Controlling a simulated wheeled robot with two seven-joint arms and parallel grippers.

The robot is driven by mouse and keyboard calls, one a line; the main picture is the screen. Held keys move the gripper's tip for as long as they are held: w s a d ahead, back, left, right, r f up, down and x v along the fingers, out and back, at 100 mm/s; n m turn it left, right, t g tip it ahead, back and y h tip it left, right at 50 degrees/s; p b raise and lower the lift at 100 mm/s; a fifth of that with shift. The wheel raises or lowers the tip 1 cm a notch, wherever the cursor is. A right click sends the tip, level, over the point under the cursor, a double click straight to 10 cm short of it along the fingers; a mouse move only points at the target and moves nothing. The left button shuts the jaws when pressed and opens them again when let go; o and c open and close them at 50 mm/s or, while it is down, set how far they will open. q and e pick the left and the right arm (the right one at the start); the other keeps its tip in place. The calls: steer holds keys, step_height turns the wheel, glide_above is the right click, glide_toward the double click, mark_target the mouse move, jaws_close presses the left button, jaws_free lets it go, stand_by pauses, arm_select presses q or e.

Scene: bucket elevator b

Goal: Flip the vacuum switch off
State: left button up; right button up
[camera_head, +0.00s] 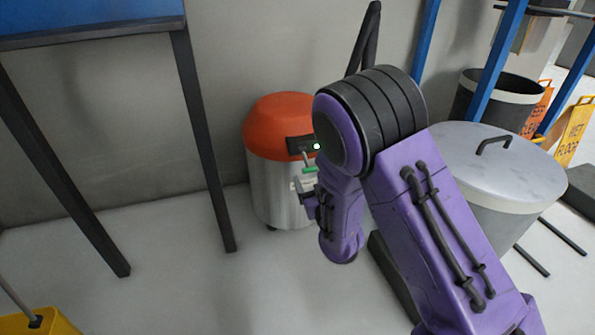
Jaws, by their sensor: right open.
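The vacuum (270,120) has an orange-red top and a metal drum, and stands upright on the floor against the wall in the head view. The switch itself is too small to make out clearly. My right gripper (306,175) is open just below the panel, in front of the drum. I cannot tell whether it touches the vacuum. My right arm hides the vacuum's right side. My left gripper is out of view.
A grey lidded bin (495,165) stands right of my arm. A blue-topped frame (90,25) with dark legs is at left. A yellow bucket (45,322) is at lower left. The floor between is clear.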

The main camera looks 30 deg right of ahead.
mark_target(309, 169)
steer(key=shift+f+b+x, duration=0.25)
steer(key=shift+b+x, duration=0.1)
steer(key=shift+x, duration=0.85)
steer(key=b+x, duration=0.1)
steer(key=x, duration=0.3)
steer(key=shift+w+d+r, duration=0.1)
steer(key=shift+w+r, duration=0.05)
steer(key=shift+w, duration=0.1)
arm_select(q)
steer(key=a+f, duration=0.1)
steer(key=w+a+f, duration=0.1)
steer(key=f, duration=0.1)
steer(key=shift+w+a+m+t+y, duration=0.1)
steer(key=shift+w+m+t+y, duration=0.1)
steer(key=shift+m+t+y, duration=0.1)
arm_select(e)
steer(key=shift+c, duration=0.4)
